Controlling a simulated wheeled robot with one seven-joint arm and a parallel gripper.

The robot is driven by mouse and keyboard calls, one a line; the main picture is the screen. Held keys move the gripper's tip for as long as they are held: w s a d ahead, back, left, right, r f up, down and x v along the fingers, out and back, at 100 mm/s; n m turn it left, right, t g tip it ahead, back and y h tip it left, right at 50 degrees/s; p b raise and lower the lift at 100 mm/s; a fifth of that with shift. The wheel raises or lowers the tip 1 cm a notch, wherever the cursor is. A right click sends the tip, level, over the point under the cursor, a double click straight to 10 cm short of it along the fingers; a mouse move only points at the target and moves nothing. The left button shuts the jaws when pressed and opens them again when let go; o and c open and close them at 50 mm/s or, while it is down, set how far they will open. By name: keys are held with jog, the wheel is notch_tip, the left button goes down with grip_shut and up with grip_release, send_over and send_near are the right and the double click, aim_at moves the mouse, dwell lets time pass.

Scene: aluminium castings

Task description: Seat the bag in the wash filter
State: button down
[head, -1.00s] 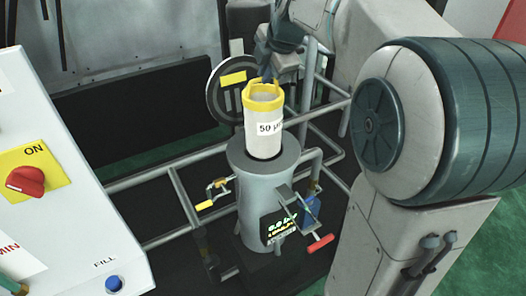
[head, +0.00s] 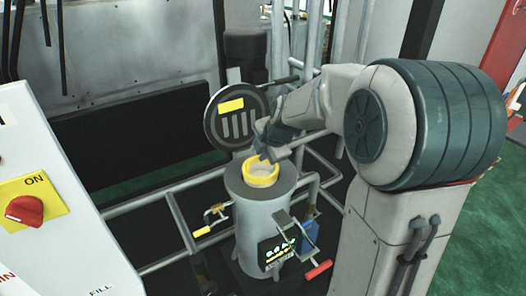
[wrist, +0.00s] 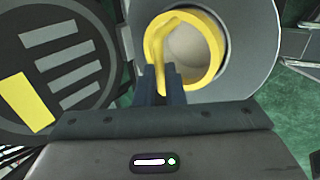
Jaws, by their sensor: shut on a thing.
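The white filter bag with a yellow ring (head: 261,175) is down inside the grey cylindrical filter housing (head: 262,222), with the ring at about the level of the housing's mouth. In the wrist view the yellow ring (wrist: 214,60) sits inside the round opening, and a dark gap shows along its right side. My gripper (head: 262,153) is at the ring's far edge, shut on the bag's yellow handle. The wrist view shows the fingers (wrist: 163,82) closed on that handle. The bag's body is hidden in the housing.
The round dark lid (head: 238,117) with a yellow label stands open behind the housing. A yellow-handled valve (head: 202,231) is at its left, a red-handled one (head: 318,270) at its right. Metal rails surround it. A control panel (head: 45,215) stands at the left.

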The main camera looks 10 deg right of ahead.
jog(key=shift+f+b, duration=0.25)
jog(key=shift+b, duration=0.2)
jog(key=shift+f+b, duration=0.35)
jog(key=shift+b, duration=0.15)
jog(key=c, duration=1.5)
grip_release()
jog(key=shift+r, duration=0.1)
